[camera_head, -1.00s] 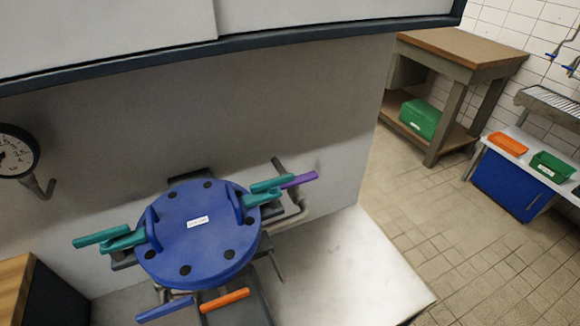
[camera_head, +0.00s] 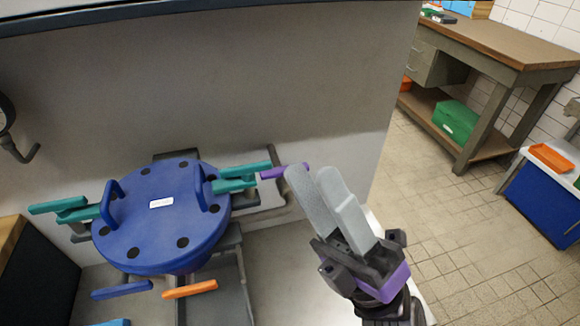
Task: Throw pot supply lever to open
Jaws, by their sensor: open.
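A round blue pot lid (camera_head: 160,218) with a small white label, too small to read, sits low on the left. Several coloured handles surround it: teal bars on the left (camera_head: 57,205) and right (camera_head: 245,170), a purple lever (camera_head: 284,171) at the right rear, and a blue lever (camera_head: 122,289) and an orange lever (camera_head: 190,289) at the front. I cannot tell from markings which is the pot supply lever. My gripper (camera_head: 311,176) is open and empty, its two grey fingers pointing up, just right of the purple lever's end in the picture. The depth gap between them is unclear.
A grey wall panel (camera_head: 280,90) stands behind the pot. A gauge (camera_head: 6,112) is cut off at the left edge. A workbench (camera_head: 500,45) with a green box (camera_head: 456,119) stands at the right rear, past open tiled floor (camera_head: 470,230).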

